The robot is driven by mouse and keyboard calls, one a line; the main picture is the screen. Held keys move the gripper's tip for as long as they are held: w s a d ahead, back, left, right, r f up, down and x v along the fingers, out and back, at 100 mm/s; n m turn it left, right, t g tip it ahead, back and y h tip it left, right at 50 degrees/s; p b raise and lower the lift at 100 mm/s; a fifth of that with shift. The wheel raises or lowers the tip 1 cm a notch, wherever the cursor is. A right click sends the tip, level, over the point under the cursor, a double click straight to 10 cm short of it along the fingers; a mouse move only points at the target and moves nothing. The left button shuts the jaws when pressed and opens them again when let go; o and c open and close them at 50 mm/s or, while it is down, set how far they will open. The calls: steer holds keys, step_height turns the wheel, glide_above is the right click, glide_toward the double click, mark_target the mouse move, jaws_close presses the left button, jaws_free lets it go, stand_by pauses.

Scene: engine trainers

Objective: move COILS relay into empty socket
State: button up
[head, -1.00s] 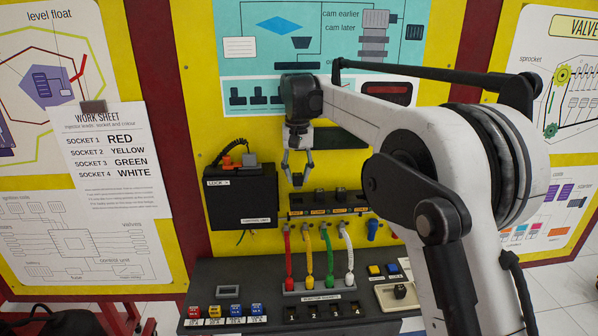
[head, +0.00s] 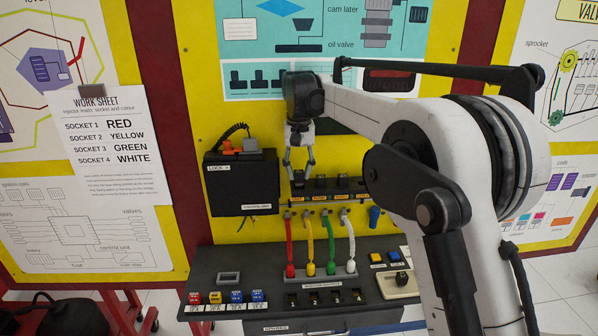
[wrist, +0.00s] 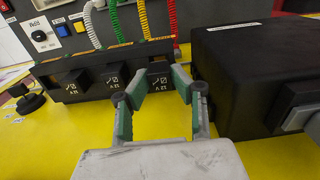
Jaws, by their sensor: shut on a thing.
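The COILS relay (wrist: 158,77), a small black block with a white symbol, sits at the row's right end in the wrist view. In the head view it is at the left end of the socket rail (head: 332,196), mostly behind the fingers. My gripper (wrist: 159,82) is shut on it, one green-padded finger on each side. In the head view my gripper (head: 299,174) points down at the rail. Two similar relays stand beside it, the middle one (wrist: 112,78) and a farther one (wrist: 75,83). An empty-looking socket (wrist: 47,86) lies beyond them.
A black lock box (head: 240,183) stands close to the gripper and shows large in the wrist view (wrist: 250,75). Red, yellow, green and white coiled leads (head: 329,243) hang below the rail. Coloured blocks (head: 226,297) sit on the shelf.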

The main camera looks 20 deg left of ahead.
mark_target(299, 172)
steer(key=shift+f+b, duration=0.5)
steer(key=shift+f, duration=0.4)
stand_by(0.8)
steer(key=o, duration=0.7)
steer(key=shift+o, duration=0.2)
steer(key=shift+r, duration=0.15)
steer(key=shift+r+p, duration=1.5)
steer(key=shift+r, duration=1.15)
steer(key=shift+r+p, duration=0.4)
steer(key=shift+r, duration=0.4)
